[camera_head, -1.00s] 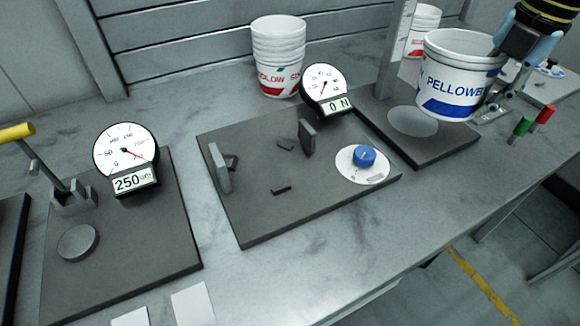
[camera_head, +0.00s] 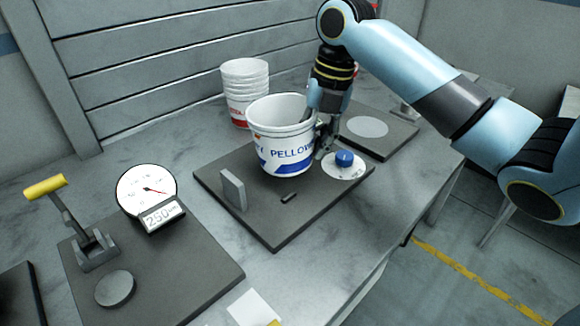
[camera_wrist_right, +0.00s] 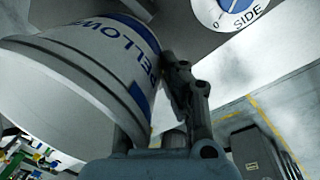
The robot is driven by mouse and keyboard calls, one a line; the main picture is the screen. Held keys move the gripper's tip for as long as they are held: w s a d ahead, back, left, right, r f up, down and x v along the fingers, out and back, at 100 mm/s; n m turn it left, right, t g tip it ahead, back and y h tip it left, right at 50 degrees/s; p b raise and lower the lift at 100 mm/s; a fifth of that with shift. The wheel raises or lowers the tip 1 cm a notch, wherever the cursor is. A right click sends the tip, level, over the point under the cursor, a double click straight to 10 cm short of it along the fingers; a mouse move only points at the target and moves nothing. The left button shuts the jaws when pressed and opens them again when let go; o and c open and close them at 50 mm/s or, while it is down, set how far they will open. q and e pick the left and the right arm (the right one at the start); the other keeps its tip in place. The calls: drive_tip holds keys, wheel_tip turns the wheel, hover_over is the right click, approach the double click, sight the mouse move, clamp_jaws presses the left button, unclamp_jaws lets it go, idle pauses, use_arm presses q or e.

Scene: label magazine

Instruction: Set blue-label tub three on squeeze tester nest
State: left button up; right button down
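A white tub with a blue label (camera_head: 283,160), lettered "PELLOW...", is over the dark squeeze tester plate (camera_head: 270,228), upright or nearly so. My right gripper (camera_head: 321,138) is shut on the right side of its wall. In the right wrist view the tub (camera_wrist_right: 85,75) fills the left, beside a gripper finger (camera_wrist_right: 185,95). An upright grey jaw (camera_head: 233,189) stands left of the tub. The tub hides the other jaw and the force gauge. I cannot tell whether its base touches the plate. No number three shows on it. My left gripper is out of view.
A blue knob (camera_head: 344,158) on a white dial sits right of the tub. A red-label tub stack (camera_head: 240,108) stands behind. A plate with a pale disc (camera_head: 367,127) lies at the right. A gauge reading 250 (camera_head: 146,190) and a yellow-handled lever (camera_head: 45,187) are at the left.

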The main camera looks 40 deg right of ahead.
sight(294, 151)
drive_tip(key=w+a+f, duration=0.2)
drive_tip(key=a, duration=0.1)
drive_tip(key=shift+w+f, duration=0.15)
drive_tip(key=shift+w, duration=0.1)
wheel_tip(294, 151, down, 4)
drive_tip(key=shift+f+p, duration=0.1)
drive_tip(key=shift+p, duration=0.35)
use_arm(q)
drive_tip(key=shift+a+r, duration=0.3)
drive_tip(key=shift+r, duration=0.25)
use_arm(e)
drive_tip(key=c, duration=1.5)
unclamp_jaws()
drive_tip(key=r, duration=0.4)
drive_tip(key=d+r, duration=0.1)
drive_tip(key=r, duration=0.3)
drive_tip(key=s+r+b, duration=0.1)
drive_tip(key=r, duration=0.3)
drive_tip(key=shift+s+d, duration=0.1)
drive_tip(key=shift+d, duration=0.15)
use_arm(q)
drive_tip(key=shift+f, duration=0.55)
use_arm(e)
drive_tip(key=shift+s+f, duration=0.1)
